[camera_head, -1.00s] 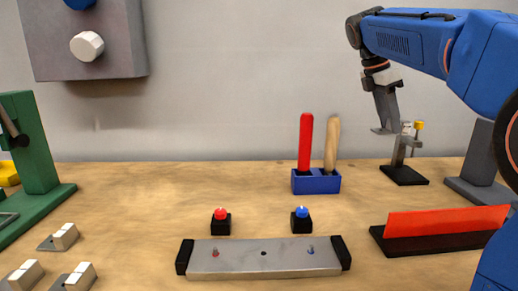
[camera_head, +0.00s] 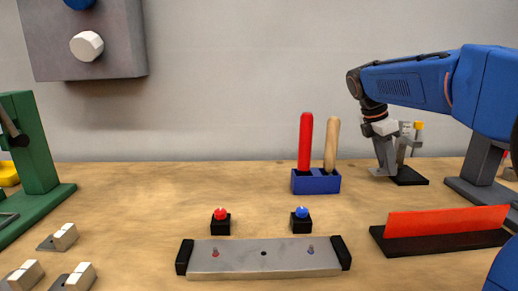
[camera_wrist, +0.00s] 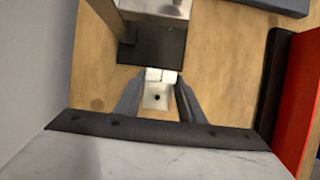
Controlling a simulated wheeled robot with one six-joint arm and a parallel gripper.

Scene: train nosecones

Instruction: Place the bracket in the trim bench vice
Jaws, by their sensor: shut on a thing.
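My gripper (camera_head: 384,166) is shut on a bracket (camera_wrist: 157,98), a small light metal plate with a hole and a whitish block. In the wrist view, the bracket sits between the two fingers of my gripper (camera_wrist: 159,88). The trim bench vice (camera_head: 417,145) appears to be the grey upright device with a yellow knob on a black base (camera_head: 411,178). My gripper is just left of it and partly hides it. In the wrist view, the black base (camera_wrist: 155,45) lies beyond the bracket, with a silver part of the vice (camera_wrist: 155,7) at the top edge.
A red panel on a black base (camera_head: 445,222) stands at right. A blue holder (camera_head: 316,183) with two handles is left of the vice. Several other brackets (camera_head: 65,236) lie at far left, near a green press (camera_head: 35,150).

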